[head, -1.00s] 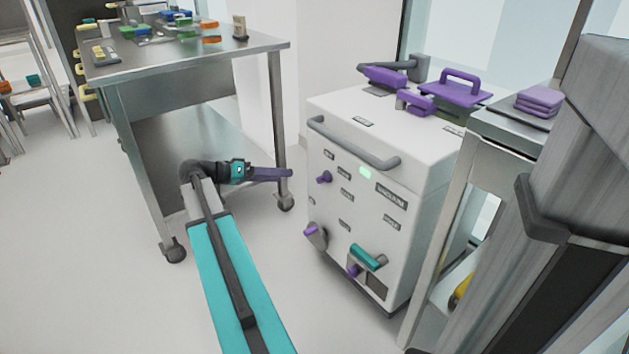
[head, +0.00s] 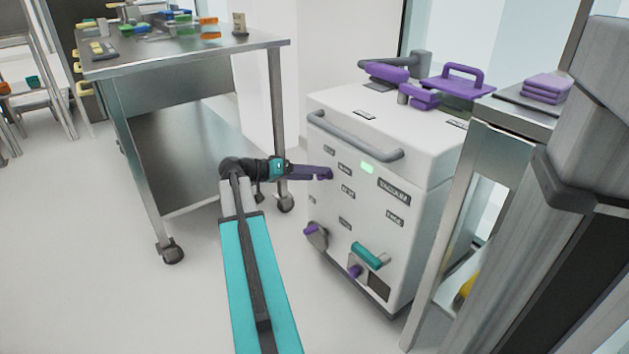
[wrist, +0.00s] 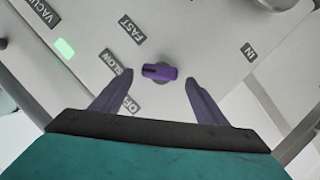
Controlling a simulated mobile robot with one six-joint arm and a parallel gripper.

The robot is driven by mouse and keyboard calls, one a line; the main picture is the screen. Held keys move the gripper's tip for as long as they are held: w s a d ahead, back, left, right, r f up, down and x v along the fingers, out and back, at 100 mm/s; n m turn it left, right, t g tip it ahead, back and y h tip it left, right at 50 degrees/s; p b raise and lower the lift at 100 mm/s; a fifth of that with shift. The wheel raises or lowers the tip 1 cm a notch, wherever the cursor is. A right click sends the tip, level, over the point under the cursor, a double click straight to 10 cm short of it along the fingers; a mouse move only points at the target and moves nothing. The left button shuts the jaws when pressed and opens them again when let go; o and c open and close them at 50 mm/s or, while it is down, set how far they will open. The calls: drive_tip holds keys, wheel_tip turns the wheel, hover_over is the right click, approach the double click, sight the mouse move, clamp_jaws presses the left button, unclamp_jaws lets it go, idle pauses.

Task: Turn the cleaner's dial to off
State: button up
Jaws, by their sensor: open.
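The cleaner (head: 363,210) is a white cabinet with a grey front handle. My gripper (wrist: 160,79) is open, with one purple finger on each side of the dial and a visible gap to each. In the head view my gripper (head: 325,174) is at the cleaner's front and hides the dial.
A green light (head: 367,168) glows on the front panel. Lower down are a teal lever (head: 366,256) and purple knobs. A steel table (head: 190,55) with coloured items stands left, and a steel stand (head: 448,210) is close on the right.

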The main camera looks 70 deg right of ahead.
drive_tip(key=shift+x, duration=1.05)
drive_tip(key=shift+c, duration=0.2)
